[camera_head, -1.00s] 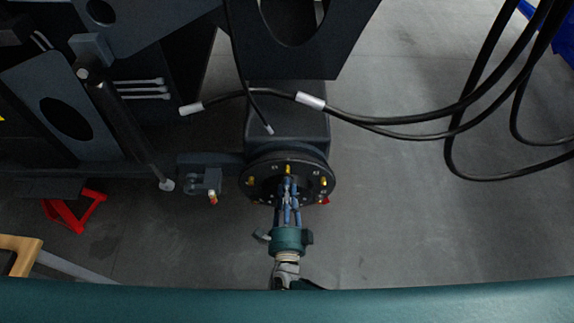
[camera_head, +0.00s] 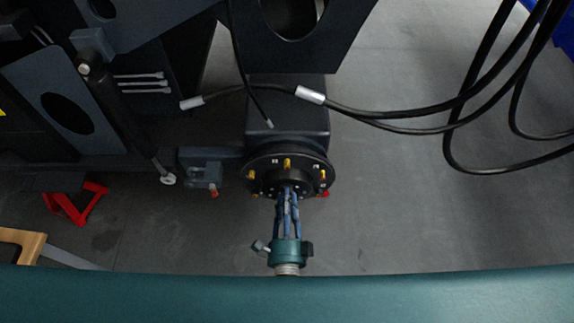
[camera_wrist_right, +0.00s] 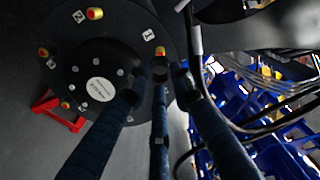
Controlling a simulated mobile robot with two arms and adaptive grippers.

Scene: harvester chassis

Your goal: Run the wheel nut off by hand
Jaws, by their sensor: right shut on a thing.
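The wheel hub (camera_head: 262,184) is a dark round flange with yellow-capped nuts around its face. One nut (camera_head: 287,163) shows at the top of the hub. The hub also fills the upper left of the right wrist view (camera_wrist_right: 125,55), with several nuts and white number labels. My right gripper (camera_head: 287,190) points at the hub from the near side, its three blue fingers closed together at the hub's lower face. In the right wrist view its fingertips (camera_wrist_right: 160,78) come together just below a yellow and red nut (camera_wrist_right: 160,50). The thing between the fingertips is mostly hidden. My left gripper is not in view.
Black hoses (camera_head: 400,125) with silver ends loop above and to the right of the hub. A grey bracket (camera_head: 203,170) and a red stand (camera_head: 75,203) are at left. Blue crates (camera_wrist_right: 265,110) show in the right wrist view. Floor right of the hub is clear.

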